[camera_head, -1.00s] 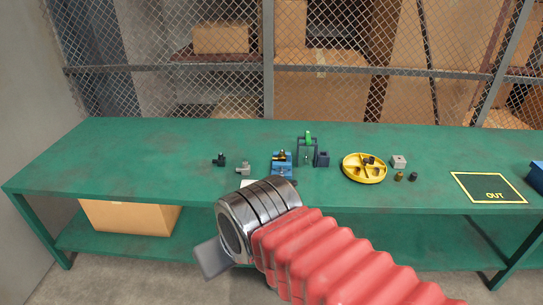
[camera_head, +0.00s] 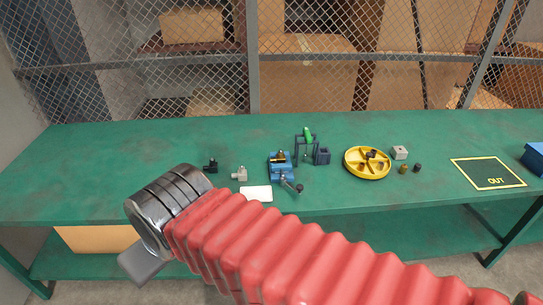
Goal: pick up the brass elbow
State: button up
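No part shows clearly as a brass elbow at this size. A small brass-coloured piece (camera_head: 404,169) stands on the bench right of the yellow tray. Another brass-coloured bit (camera_head: 278,157) shows on top of the blue vise (camera_head: 281,169). A black elbow-like fitting (camera_head: 211,165) and a grey fitting (camera_head: 240,174) lie left of the vise. My gripper (camera_head: 140,262) is at the lower left, in front of the bench and well apart from the parts. Only a grey flat piece shows beyond the chrome wrist, so its opening is hidden.
A yellow round divided tray (camera_head: 348,168) holds small dark pieces. A green-topped stand (camera_head: 308,134), a dark block (camera_head: 322,157), a grey block (camera_head: 400,152) and a small black piece (camera_head: 417,167) stand nearby. The OUT square (camera_head: 488,173) is empty. A blue bin (camera_head: 535,157) is at right.

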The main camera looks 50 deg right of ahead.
aim_at(280, 158)
jog(key=z, duration=0.45)
jog(key=i, duration=0.85)
jog(key=z, duration=0.65)
